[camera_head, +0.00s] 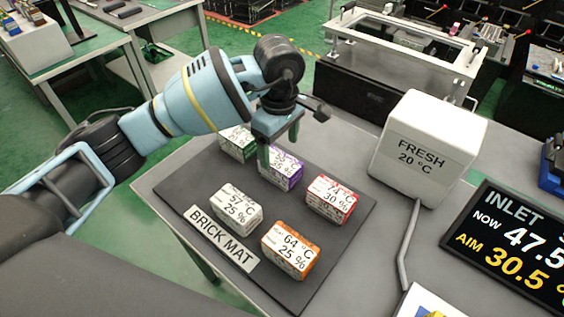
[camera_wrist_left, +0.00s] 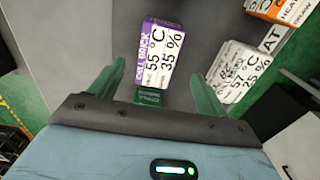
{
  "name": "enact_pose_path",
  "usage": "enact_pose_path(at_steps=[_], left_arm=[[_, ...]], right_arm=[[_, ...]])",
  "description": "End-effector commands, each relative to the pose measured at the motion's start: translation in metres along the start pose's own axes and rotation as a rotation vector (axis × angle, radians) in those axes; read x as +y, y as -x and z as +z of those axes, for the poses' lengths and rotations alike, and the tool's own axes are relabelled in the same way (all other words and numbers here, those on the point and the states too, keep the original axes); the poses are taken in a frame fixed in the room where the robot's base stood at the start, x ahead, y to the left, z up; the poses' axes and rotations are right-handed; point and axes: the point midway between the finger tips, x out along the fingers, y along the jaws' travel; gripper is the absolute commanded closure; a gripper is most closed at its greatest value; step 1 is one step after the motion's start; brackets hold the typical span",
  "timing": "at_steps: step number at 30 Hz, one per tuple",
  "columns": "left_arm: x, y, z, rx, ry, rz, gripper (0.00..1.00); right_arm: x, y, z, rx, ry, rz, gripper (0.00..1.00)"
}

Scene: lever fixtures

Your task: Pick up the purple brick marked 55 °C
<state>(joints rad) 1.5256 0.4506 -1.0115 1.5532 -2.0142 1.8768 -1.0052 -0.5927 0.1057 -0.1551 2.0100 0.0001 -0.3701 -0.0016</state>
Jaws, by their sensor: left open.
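The purple brick (camera_head: 283,174) stands on the dark brick mat and is partly hidden by my left gripper (camera_head: 279,147) in the head view. In the left wrist view the purple brick (camera_wrist_left: 159,52) shows its white face marked 55 °C and 35 %. My left gripper (camera_wrist_left: 157,74) is open and empty, with one green finger on each side of the brick's near end in that picture. The fingers are above the brick in the head view; I cannot tell the exact gap. My right gripper is not in view.
Close around are a green brick (camera_head: 238,143), a red brick (camera_head: 330,200), a white brick (camera_head: 236,208) and an orange brick (camera_head: 291,250), all on the brick mat (camera_head: 188,180). A white FRESH box (camera_head: 428,150) and an INLET display (camera_head: 515,245) stand to the right.

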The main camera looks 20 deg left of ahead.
Motion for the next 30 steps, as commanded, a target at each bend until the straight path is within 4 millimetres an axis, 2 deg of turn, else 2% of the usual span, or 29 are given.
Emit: enact_pose_path(at_steps=[6, 13, 22, 30], left_arm=[[0.0, -0.021, 0.0, -0.001, 0.001, -0.002, 0.24], [0.0, -0.029, 0.0, 0.0, 0.001, -0.003, 0.24], [0.002, -0.068, -0.001, -0.001, 0.001, -0.002, 0.24], [0.003, -0.075, -0.001, 0.0, 0.0, 0.001, 0.24]], right_arm=[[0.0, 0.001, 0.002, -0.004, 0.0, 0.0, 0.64], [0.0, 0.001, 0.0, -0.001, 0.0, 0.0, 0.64], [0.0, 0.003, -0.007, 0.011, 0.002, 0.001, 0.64], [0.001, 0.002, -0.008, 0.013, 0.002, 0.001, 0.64]])
